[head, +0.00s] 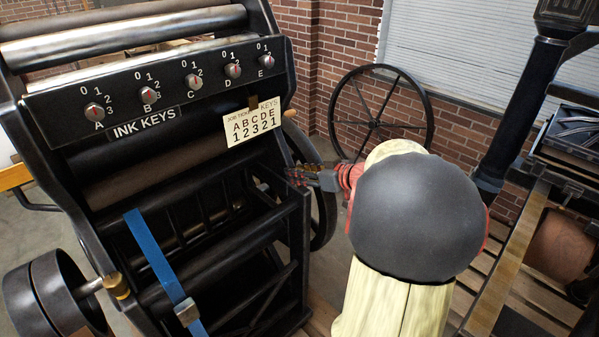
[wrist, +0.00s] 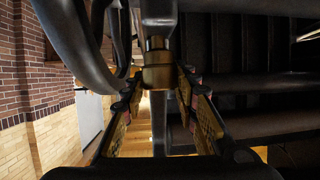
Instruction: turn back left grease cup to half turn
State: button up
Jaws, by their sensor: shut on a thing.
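A brass grease cup (wrist: 157,76) with a dark collar above it hangs near the top middle of the wrist view. In the head view my gripper (head: 302,177) reaches to the right side of the black press. The held cup cannot be made out there behind the fingers. How far the cup is turned does not show.
The press has a row of ink keys (head: 190,82), a job ticket card (head: 252,124) and a blue strap (head: 155,255). Another brass fitting (head: 118,286) sits by the lower left roller. A spoked wheel (head: 378,122) stands behind my arm. Dark curved parts (wrist: 82,45) crowd my left finger.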

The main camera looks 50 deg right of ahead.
jog(key=shift+c, duration=1.1)
jog(key=shift+r, duration=0.1)
jog(key=shift+a+m+h, duration=0.1)
jog(key=shift+m+h, duration=0.2)
jog(key=shift+h, duration=0.1)
jog(key=shift+m+h, duration=0.4)
jog(key=shift+h, duration=0.1)
jog(key=o, duration=1.2)
jog(key=shift+s, duration=0.1)
